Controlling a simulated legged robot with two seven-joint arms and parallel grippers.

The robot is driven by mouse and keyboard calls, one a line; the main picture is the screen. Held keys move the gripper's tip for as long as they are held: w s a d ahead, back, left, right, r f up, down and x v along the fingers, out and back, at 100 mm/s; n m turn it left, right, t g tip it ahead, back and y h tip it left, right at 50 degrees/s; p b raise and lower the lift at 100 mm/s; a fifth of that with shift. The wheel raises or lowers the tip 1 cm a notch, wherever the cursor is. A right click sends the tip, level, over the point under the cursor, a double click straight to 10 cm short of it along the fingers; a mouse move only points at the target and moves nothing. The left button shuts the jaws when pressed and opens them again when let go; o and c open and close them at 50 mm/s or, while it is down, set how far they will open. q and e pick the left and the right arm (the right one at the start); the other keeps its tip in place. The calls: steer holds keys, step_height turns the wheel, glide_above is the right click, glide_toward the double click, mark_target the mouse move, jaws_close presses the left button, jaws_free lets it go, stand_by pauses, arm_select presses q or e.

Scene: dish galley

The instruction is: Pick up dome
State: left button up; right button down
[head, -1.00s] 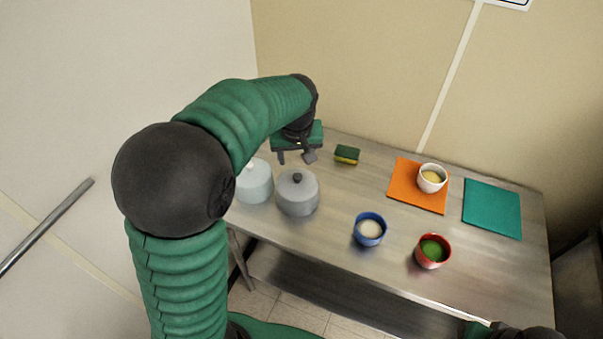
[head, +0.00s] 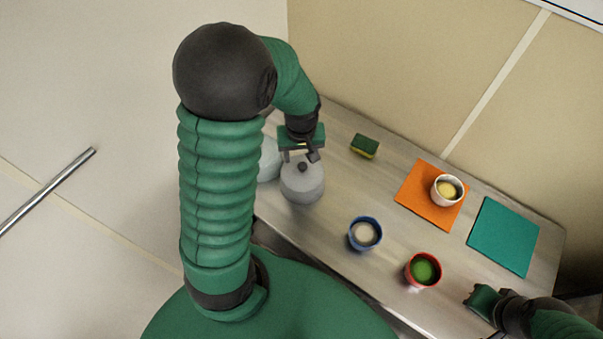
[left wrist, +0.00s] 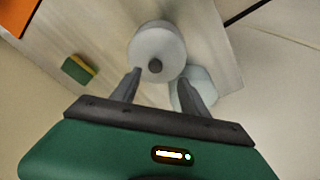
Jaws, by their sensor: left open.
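A grey dome (head: 302,188) with a dark knob stands on the steel table's left end. A pale blue-green dome (head: 268,163) stands just left of it, partly hidden by my arm. My left gripper (head: 299,156) is open and empty, close to the grey dome's knob. In the left wrist view the grey dome (left wrist: 156,42) lies ahead, its knob between the lines of the open fingers (left wrist: 160,74). The pale dome (left wrist: 195,76) is partly hidden behind one finger. My right gripper (head: 482,300) is by the table's front right edge; its jaws are unclear.
A sponge (head: 365,146) lies behind and right of the grey dome. A blue bowl (head: 365,247) and a red bowl (head: 411,281) stand near the front. A white bowl (head: 434,193) sits on an orange mat (head: 420,208). A teal mat (head: 503,237) lies at right.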

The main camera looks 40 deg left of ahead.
mark_target(303, 165)
arm_select(q)
steer(key=shift+w+a+f, duration=0.1)
steer(key=shift+w+f, duration=0.2)
steer(key=shift+f, duration=0.3)
steer(key=shift+w+a+f, duration=0.1)
steer(key=shift+w+f, duration=0.2)
steer(key=shift+f, duration=0.3)
step_height(303, 165, down, 3)
steer(key=shift+w+d+f+p, duration=0.1)
steer(key=shift+f+p, duration=0.1)
steer(key=shift+p, duration=0.55)
steer(key=shift+f, duration=0.4)
steer(key=shift+w+f, duration=0.1)
steer(key=shift+f, duration=0.05)
arm_select(e)
steer(key=shift+w+d+r, duration=0.15)
steer(key=shift+w+r, duration=0.1)
steer(key=shift+r, duration=0.4)
arm_select(q)
steer(key=shift+w+a, duration=0.1)
steer(key=shift+a, duration=0.1)
steer(key=c, duration=0.3)
jaws_close()
